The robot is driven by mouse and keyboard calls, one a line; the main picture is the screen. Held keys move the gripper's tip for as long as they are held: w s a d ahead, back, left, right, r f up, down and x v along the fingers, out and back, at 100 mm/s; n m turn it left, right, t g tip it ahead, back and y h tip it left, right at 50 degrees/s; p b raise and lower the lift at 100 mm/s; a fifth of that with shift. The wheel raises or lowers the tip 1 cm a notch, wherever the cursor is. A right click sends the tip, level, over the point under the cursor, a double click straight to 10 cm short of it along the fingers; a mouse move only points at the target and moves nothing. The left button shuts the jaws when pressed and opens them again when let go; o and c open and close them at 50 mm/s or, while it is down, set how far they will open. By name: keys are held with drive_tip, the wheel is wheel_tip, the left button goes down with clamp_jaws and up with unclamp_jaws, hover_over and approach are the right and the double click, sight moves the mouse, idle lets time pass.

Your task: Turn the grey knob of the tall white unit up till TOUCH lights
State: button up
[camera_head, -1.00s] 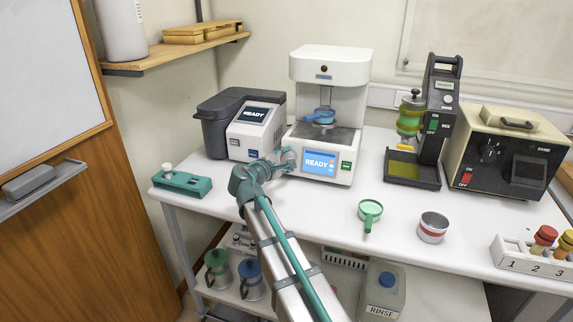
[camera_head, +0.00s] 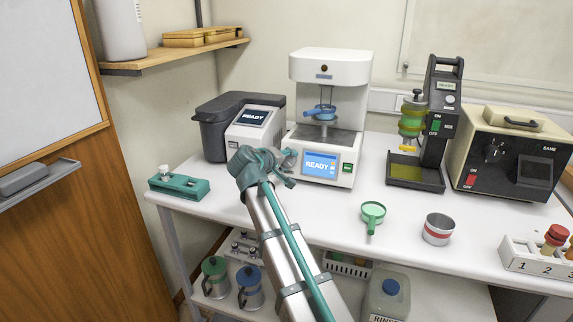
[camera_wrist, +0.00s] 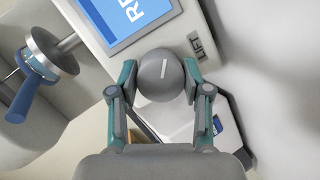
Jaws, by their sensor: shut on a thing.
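The tall white unit (camera_head: 330,68) stands at the back of the bench. Its blue screen (camera_head: 320,165) reads READY. In the wrist view, my gripper (camera_wrist: 160,80) is shut on the round grey knob (camera_wrist: 161,68), one finger on each side. The knob has a white line, which slants in this view, and the label LIFT (camera_wrist: 203,45) is beside it. In the head view my gripper (camera_head: 289,160) is at the unit's left side and largely covers the knob.
A grey-and-white device (camera_head: 247,125) reading READY stands close on the left. A green tray (camera_head: 180,186) lies at the bench's left edge. A green strainer (camera_head: 373,213) and a metal cup (camera_head: 437,229) stand at front right. Black and beige machines (camera_head: 511,150) stand farther right.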

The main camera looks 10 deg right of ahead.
drive_tip(key=shift+m+y+b, duration=0.4)
drive_tip(key=shift+m+y, duration=0.1)
drive_tip(key=shift+m, duration=0.6)
drive_tip(key=o, duration=1.2)
drive_tip(key=v, duration=1.2)
